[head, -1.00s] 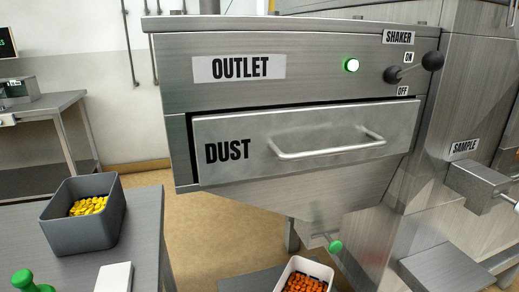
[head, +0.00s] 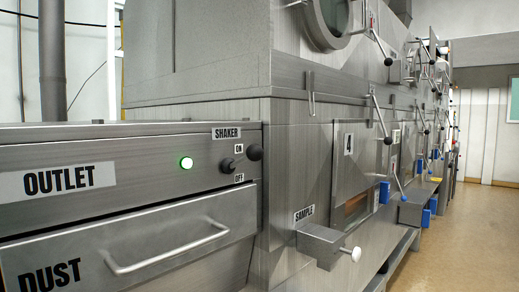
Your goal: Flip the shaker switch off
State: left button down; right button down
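The shaker switch (head: 240,158) is a dark lever with a round knob on the steel panel. It sits between the ON label (head: 239,148) and the OFF label (head: 239,178). Its lever slants up to the right, with the free knob (head: 254,152) near the ON level. The green indicator light (head: 186,163) to its left is lit. The SHAKER label (head: 226,133) is above it. Neither of my grippers shows in the head view.
The dust drawer (head: 140,250) with its bar handle (head: 170,252) is below the panel. To the right a sample box (head: 322,243) with a white knob sticks out. Several levers and blue parts line the machine beyond. The floor (head: 455,240) on the right is clear.

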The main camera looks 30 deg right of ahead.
aim_at(255, 151)
jog(key=z, duration=0.7)
jog(key=k, duration=0.5)
jog(key=z, duration=1)
